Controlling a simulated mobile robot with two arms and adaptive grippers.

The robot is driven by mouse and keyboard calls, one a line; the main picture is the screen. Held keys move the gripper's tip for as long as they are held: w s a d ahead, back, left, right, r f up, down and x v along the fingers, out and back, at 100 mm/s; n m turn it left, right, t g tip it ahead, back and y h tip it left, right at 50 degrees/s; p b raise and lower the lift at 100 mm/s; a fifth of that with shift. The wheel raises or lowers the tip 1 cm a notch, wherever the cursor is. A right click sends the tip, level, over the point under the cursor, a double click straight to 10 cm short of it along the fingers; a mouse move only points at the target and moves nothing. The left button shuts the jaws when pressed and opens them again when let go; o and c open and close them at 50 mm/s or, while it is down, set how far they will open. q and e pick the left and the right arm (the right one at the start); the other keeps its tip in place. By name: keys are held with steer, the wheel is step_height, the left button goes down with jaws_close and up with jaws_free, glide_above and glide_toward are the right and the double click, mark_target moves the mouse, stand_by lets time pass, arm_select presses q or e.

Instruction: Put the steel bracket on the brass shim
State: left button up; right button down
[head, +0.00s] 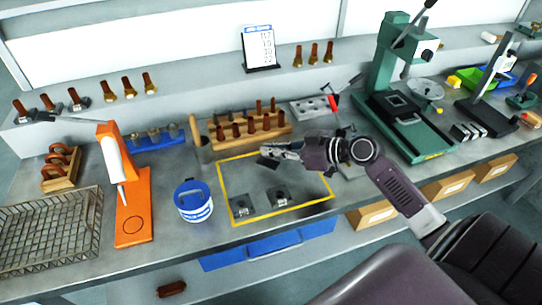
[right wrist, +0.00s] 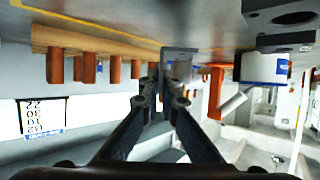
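My right gripper (head: 270,153) is above the back part of the yellow-outlined area, its fingers pointing left. Its fingers, also in the right wrist view (right wrist: 163,95), are closed on a grey angled plate (right wrist: 180,56), which looks like the steel bracket. In the head view a dark piece (head: 267,163) shows at the fingertips, clear of the two pieces below. Two dark grey square pieces, one left (head: 241,207) and one right (head: 279,197), lie inside the outline with small parts on top. I cannot tell which is the brass shim; neither looks brass coloured. My left gripper is out of view.
A blue and white tub (head: 193,203) stands left of the outline, beside an orange press (head: 131,215). A wooden rack of brown-handled tools (head: 247,130) and a mallet (head: 199,140) are behind. A green press (head: 405,120) stands right. A wire basket (head: 50,235) lies far left.

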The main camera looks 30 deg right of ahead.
mark_target(271, 158)
steer(key=shift+f, duration=1.5)
steer(key=shift+f, duration=0.15)
steer(key=c, duration=2.2)
jaws_free()
steer(key=shift+o, duration=0.2)
